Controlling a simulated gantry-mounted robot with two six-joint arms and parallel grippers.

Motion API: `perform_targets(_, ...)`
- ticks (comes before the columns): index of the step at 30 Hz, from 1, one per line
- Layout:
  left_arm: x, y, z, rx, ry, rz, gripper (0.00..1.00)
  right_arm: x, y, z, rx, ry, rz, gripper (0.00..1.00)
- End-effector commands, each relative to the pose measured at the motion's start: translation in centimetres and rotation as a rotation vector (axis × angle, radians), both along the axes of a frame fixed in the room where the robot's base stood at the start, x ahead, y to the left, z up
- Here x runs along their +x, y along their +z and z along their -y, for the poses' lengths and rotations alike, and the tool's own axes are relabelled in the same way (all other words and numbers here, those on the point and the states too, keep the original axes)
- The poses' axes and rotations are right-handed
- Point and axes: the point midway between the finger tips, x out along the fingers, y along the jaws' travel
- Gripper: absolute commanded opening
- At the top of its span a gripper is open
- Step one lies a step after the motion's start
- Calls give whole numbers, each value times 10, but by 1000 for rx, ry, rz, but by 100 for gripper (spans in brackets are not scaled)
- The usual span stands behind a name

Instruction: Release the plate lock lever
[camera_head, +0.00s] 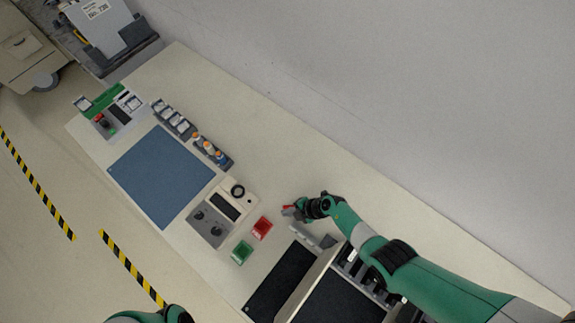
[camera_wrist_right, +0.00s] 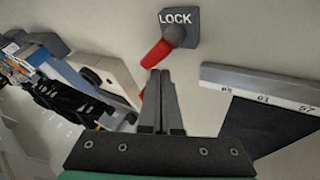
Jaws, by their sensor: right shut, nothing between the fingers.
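The plate lock lever (camera_wrist_right: 158,54) has a red handle on a dark grey block (camera_wrist_right: 180,24) marked LOCK. In the right wrist view the handle slants down to the left from its pivot. My right gripper (camera_wrist_right: 160,72) is shut and empty, its fingertips close to the handle; I cannot tell if they touch. In the head view the red lever (camera_head: 287,207) shows small beside my right gripper (camera_head: 292,212), which partly hides the block. Of my left arm only a green part shows at the bottom edge; its gripper cannot be made out.
A red button (camera_head: 262,227) and a green button (camera_head: 242,251) sit left of the lever. A dark panel (camera_head: 281,281) and a slotted rack (camera_head: 352,268) lie below it. A blue mat (camera_head: 160,175) and small bottles stand farther left. The bench toward the wall is clear.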

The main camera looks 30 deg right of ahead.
Motion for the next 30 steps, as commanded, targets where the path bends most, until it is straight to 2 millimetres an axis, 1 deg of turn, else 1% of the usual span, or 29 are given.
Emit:
perform_targets(19,0,0,0,0,0,0,50,0,0,0,0,0,0,0)
perform_targets(30,0,5,0,0,0,0,50,-6,0,14,0,-2,-1,0)
